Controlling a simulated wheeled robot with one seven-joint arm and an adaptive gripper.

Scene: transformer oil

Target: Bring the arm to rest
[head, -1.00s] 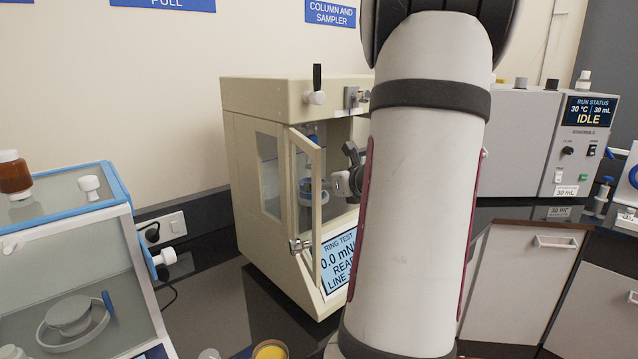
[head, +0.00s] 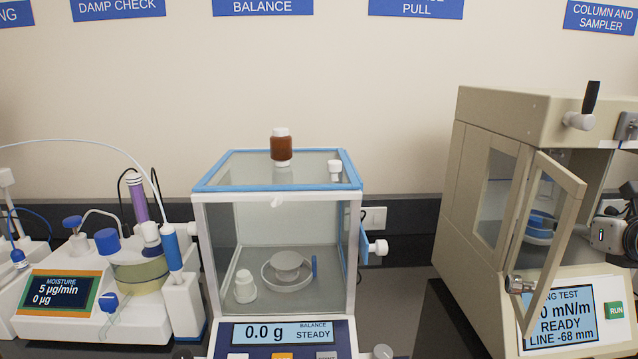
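Only a small part of my gripper (head: 610,235) shows, at the right edge of the head view, beside the open door of the beige ring test instrument (head: 500,110). It is a pale housing with a green light and dark parts. Its fingertips are out of the frame or hidden, so I cannot tell whether it is open or shut or holds anything. The rest of my arm is outside the view. The instrument's hinged door (head: 545,240) stands ajar, and its screen (head: 562,318) reads READY, LINE -68 mm.
A glass-walled balance (head: 275,187) stands in the middle, reading 0.0 g STEADY. A brown bottle (head: 281,146) sits on its top and a white bottle (head: 245,287) inside. A moisture instrument (head: 62,291) with tubing stands at left. Dark counter (head: 400,300) shows between balance and ring tester.

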